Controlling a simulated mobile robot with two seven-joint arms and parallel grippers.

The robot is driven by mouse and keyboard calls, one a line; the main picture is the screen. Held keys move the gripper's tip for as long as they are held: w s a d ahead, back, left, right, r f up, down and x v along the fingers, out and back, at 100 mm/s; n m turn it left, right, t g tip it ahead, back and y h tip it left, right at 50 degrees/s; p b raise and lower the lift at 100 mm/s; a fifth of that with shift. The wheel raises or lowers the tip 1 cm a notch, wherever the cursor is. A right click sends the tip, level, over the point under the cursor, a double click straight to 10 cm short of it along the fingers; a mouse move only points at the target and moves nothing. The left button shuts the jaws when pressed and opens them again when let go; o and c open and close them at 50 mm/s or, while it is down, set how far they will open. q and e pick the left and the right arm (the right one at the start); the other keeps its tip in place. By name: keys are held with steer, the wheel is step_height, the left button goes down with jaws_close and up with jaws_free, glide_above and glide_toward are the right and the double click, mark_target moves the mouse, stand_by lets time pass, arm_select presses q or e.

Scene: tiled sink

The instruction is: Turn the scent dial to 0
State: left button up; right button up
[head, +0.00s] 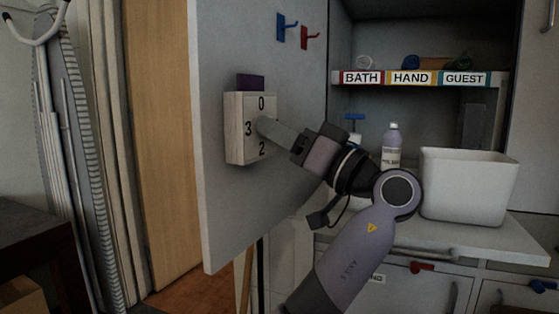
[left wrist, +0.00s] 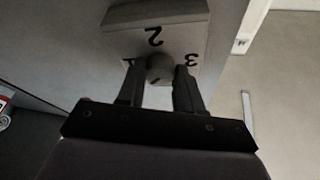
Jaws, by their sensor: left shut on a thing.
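The scent dial box (head: 237,130) is a pale box with a purple top, fixed to the open grey cabinet door. Its face shows 0 at the top, 3 at the left and 2 at the bottom; the right side is hidden behind my gripper. My left gripper (head: 266,127) reaches it from the right and is shut on the knob. In the left wrist view the round grey knob (left wrist: 160,68) sits between the two fingers, with 2 and 3 readable on the box face around it. My right gripper is not in view.
The cabinet door (head: 300,75) carries a blue hook (head: 284,27) and a red hook (head: 309,37). Behind my arm are a shelf labelled BATH, HAND, GUEST (head: 415,78), a lilac bottle (head: 391,145) and a white bin (head: 465,185) on the counter.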

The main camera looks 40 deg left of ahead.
arm_select(q)
steer(key=shift+w+n+g+h+b, duration=0.2)
steer(key=shift+n+g+b, duration=0.6)
steer(key=shift+n, duration=1.35)
steer(key=shift+w+n+g+h+b, duration=0.1)
steer(key=shift+n+g+h+b, duration=0.15)
steer(key=shift+n+g, duration=1.55)
steer(key=shift+w+n+g+h+b, duration=0.1)
steer(key=shift+n+g+h+b, duration=0.35)
steer(key=shift+n, duration=2.1)
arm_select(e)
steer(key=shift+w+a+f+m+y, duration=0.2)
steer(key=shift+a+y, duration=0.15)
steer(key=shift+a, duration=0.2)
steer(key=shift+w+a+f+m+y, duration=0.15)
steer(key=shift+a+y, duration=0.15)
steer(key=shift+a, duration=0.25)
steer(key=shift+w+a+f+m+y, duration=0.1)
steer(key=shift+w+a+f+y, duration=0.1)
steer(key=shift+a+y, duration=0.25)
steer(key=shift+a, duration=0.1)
arm_select(q)
steer(key=o, duration=1)
steer(key=shift+o, duration=0.2)
